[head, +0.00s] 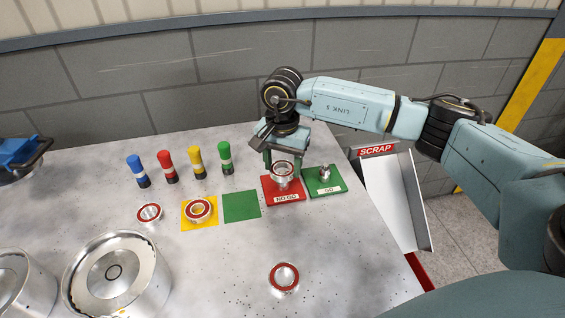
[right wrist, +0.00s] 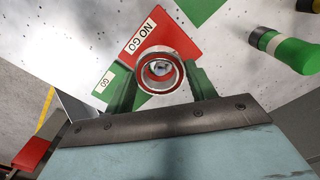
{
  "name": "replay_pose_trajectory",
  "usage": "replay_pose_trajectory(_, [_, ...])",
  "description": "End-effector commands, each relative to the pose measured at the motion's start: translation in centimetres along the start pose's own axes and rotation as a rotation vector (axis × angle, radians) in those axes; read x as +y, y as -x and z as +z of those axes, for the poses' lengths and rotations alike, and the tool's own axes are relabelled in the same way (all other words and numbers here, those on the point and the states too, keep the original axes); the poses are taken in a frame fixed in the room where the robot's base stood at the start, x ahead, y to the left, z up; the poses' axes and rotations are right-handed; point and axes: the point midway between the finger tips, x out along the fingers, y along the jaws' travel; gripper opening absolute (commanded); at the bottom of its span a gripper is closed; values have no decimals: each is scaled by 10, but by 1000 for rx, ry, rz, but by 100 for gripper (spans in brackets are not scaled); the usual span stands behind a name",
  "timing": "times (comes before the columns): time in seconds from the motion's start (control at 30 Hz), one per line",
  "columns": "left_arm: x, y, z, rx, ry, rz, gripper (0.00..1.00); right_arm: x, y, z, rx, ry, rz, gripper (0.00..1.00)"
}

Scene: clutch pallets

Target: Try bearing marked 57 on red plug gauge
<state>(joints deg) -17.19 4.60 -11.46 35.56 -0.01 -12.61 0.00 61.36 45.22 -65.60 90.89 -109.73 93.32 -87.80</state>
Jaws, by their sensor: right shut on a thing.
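My right gripper (head: 283,170) is shut on a silver bearing with a red ring (head: 283,166), its fingers on either side. The red NO GO gauge base (head: 269,188) is right beneath it; metal shows just below the bearing. In the right wrist view the bearing (right wrist: 144,76) is between the fingertips (right wrist: 161,78), over the red base (right wrist: 181,42). A shiny metal plug top (right wrist: 160,68) shows through the bore. I cannot tell whether the bearing is around the plug or just above it. No number 57 is readable. My left gripper is not in view.
The green GO base (head: 326,187) with its metal plug is close on the right. Other red-ringed bearings lie at left (head: 149,212), on a yellow square (head: 198,211) and in front (head: 284,277). A green square (head: 241,206) is empty. Colored markers stand behind; a SCRAP chute (head: 395,195) is right.

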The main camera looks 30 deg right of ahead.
Motion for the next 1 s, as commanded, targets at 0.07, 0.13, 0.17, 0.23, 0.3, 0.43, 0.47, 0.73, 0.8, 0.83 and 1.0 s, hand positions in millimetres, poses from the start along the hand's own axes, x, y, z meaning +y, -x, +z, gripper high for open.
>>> replay_pose_trajectory(0.07, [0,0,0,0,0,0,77,0,1,0,1,0,-1,23])
replay_pose_trajectory(0.13, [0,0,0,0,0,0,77,0,1,0,1,0,-1,23])
replay_pose_trajectory(0.17, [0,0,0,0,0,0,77,0,1,0,1,0,-1,23])
replay_pose_trajectory(0.23, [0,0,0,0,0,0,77,0,1,0,1,0,-1,59])
replay_pose_trajectory(0.3, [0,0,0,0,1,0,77,0,1,0,1,0,-1,68])
replay_pose_trajectory(0.43, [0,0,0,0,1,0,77,0,1,0,0,0,-1,81])
replay_pose_trajectory(0.47, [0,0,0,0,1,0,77,0,1,0,0,0,-1,81])
replay_pose_trajectory(0.73, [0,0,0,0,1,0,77,0,0,0,0,0,1,99])
replay_pose_trajectory(0.8, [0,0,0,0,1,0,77,0,0,0,0,0,0,100])
replay_pose_trajectory(0.83, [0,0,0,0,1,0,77,0,0,0,0,0,0,100])
replay_pose_trajectory(1.0, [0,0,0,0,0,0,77,0,0,0,0,0,0,100])
